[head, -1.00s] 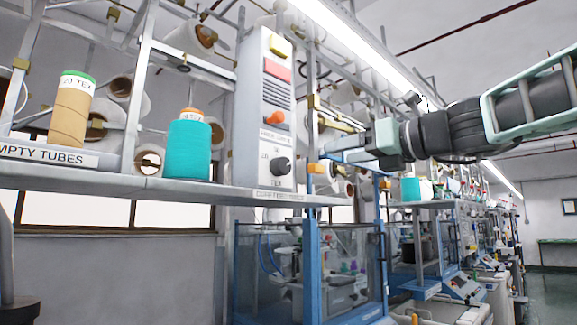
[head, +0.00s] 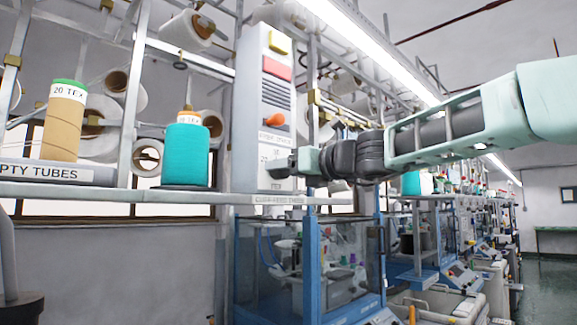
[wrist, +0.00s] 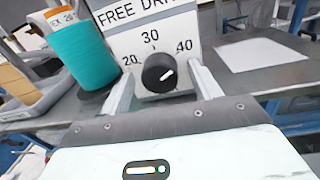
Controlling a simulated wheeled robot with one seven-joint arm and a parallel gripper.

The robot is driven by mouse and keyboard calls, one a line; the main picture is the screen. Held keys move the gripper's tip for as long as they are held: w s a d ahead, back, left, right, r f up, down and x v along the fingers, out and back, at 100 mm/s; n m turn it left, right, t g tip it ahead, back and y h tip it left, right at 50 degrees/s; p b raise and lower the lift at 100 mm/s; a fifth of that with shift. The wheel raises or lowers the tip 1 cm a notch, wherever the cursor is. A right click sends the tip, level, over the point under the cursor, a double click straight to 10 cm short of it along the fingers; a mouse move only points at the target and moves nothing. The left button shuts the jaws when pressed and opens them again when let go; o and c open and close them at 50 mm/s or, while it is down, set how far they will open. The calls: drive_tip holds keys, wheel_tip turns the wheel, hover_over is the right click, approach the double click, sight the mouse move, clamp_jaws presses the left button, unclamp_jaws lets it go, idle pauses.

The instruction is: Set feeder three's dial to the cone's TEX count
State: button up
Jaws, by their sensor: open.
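The black round dial (wrist: 158,73) sits on the white feeder box (head: 262,95), under printed 20, 30 and 40. Its white pointer line slants right and slightly up, toward the 40 side. My gripper (wrist: 161,84) is open, with one finger to each side of the dial; contact cannot be told. In the head view my gripper (head: 283,165) covers the dial. The teal cone (head: 187,154) stands upright on the shelf left of the box. In the wrist view the teal cone (wrist: 83,50) has an orange top and a label that I can only partly read.
A tan tube (head: 64,125) labelled 20 TEX, with a green top, stands in the EMPTY TUBES tray (head: 45,173) at left. The shelf edge (head: 140,196) runs below. A white sheet (wrist: 262,54) lies right of the box.

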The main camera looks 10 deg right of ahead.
drive_tip(key=c, duration=1)
drive_tip(key=shift+o, duration=0.2)
drive_tip(key=shift+n+b, duration=0.3)
drive_tip(key=shift+n, duration=0.2)
drive_tip(key=n+b, duration=0.5)
drive_tip(key=n, duration=0.5)
drive_tip(key=n+h+b, duration=0.1)
drive_tip(key=n+b, duration=0.4)
drive_tip(key=n, duration=0.6)
drive_tip(key=shift+a+f+n, duration=0.15)
drive_tip(key=shift+n, duration=0.15)
drive_tip(key=shift+n+h, duration=0.3)
